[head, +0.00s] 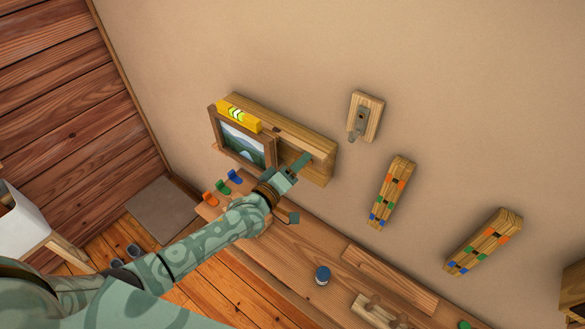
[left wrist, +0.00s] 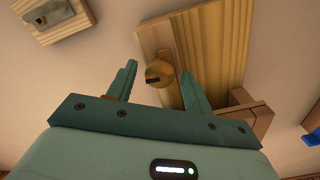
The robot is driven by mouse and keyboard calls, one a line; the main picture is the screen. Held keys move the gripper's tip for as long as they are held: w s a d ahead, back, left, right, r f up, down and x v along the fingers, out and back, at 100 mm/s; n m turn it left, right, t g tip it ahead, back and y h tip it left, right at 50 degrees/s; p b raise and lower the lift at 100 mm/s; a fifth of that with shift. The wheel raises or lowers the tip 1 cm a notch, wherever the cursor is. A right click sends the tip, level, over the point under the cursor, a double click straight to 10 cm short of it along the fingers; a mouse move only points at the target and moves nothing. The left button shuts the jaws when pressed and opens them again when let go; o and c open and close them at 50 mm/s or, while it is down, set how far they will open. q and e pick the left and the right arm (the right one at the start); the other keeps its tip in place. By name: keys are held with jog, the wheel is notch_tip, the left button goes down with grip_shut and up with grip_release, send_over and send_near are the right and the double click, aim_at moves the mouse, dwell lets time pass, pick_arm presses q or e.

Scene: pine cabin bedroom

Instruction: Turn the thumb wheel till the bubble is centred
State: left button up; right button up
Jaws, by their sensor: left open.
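A yellow level (head: 238,116) with a green vial lies along the top of a framed picture (head: 243,145) on a wooden wall board (head: 300,139). The bubble's exact place is too small to tell. The thumb wheel (left wrist: 157,75) is a round, brass-coloured knob with a dark slot, on the wooden board in the left wrist view. My left gripper (head: 301,163) is at the board's right end. Its fingers are open, one on each side of the wheel (left wrist: 158,68); I cannot tell whether they touch it. The gripper hides the wheel in the head view. My right gripper is not in view.
A wall plate with a grey metal piece (head: 361,117) and two wooden strips with coloured squares (head: 393,192) (head: 484,241) hang to the right. Below is a wooden bench (head: 290,259) with coloured pegs (head: 222,187), a dark blue jar (head: 322,275) and a wooden piece (head: 375,312).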

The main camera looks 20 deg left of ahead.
pick_arm(q)
jog(key=v, duration=1.6)
jog(key=shift+b, duration=0.4)
jog(key=shift+s, duration=0.15)
